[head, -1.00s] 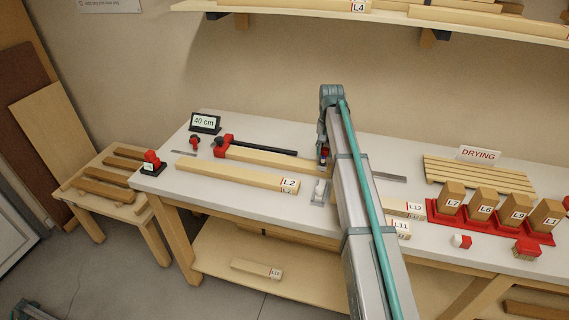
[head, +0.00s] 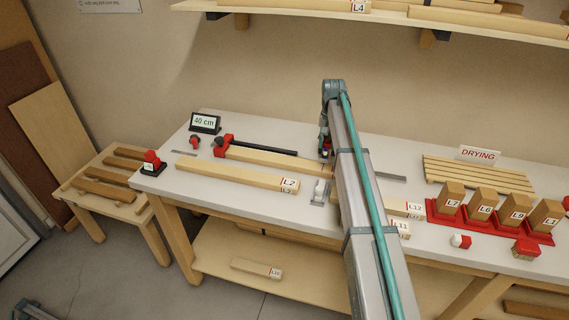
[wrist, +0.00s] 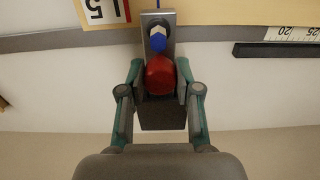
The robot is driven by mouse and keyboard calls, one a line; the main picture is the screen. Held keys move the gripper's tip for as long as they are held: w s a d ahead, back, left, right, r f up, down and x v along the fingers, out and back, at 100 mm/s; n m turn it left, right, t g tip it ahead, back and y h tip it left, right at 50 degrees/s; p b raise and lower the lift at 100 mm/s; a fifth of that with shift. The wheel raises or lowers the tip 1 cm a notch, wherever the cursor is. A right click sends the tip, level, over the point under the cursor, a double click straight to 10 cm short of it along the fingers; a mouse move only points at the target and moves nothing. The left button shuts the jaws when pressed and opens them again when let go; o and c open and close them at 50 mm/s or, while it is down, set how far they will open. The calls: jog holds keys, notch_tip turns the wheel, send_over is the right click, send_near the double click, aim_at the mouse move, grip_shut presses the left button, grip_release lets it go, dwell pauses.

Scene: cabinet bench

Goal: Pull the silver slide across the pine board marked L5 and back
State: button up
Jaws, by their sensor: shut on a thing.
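The pine board marked L5 (wrist: 103,12) shows at the upper left of the wrist view, its label upside down. In the head view the pine board (head: 270,159) runs right from a red stop, and my arm hides its right end. My gripper (wrist: 159,82) is shut on a red knob (wrist: 160,72) at the slide's near end. In the head view my gripper (head: 325,150) is small and partly covered by my arm.
A grey rail (wrist: 60,40) and a ruler strip (wrist: 290,47) flank the slide. Board L2 (head: 230,173) lies in front on the bench. Boards L12 and L11 (head: 402,215) lie right of my arm. A red rack (head: 480,222) holds upright blocks farther right.

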jog(key=shift+w+d+r, duration=0.1)
jog(key=shift+w+d, duration=0.1)
jog(key=shift+w, duration=0.45)
jog(key=shift+w+d, duration=0.15)
jog(key=shift+w, duration=0.45)
jog(key=o, duration=1)
jog(key=shift+c, duration=0.2)
notch_tip(320, 180, up, 9)
jog(key=p, duration=0.4)
